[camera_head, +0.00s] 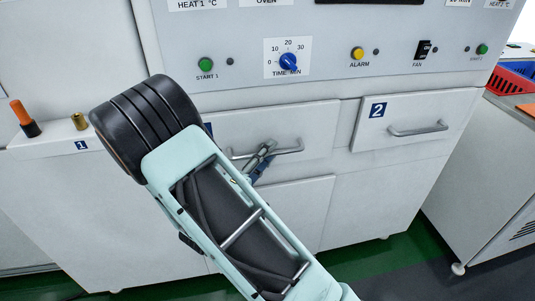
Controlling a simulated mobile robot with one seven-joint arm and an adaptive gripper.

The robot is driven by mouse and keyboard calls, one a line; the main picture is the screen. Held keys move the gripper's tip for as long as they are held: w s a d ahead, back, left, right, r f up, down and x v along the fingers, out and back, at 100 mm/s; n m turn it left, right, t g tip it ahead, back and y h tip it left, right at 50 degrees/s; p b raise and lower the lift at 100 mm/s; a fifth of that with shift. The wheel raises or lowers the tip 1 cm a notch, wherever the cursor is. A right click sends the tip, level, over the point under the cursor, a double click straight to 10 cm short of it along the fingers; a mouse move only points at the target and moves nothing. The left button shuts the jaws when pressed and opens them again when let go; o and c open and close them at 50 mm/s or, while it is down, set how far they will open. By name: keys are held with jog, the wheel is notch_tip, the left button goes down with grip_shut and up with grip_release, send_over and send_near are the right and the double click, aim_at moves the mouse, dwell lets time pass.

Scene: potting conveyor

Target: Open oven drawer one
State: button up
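The oven's left drawer (318,125) has a light grey front and a metal bar handle (290,149). It looks closed, nearly level with the panel around it. My arm mostly hides its blue label, so its number cannot be read. My gripper (262,157) is at the left-middle part of this handle, its fingertips overlapping the bar in the picture. My arm partly covers the fingers, and I cannot tell whether they are shut on the bar or only beside it.
Drawer 2 (408,118), with its own handle (418,131), is closed to the right. A control panel with a blue timer knob (288,62) is above. A surface labelled 1 (80,145) is at left. A side cabinet (490,175) with a red basket (510,87) stands right. Green floor lies below.

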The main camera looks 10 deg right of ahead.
grip_shut()
dwell(0.4)
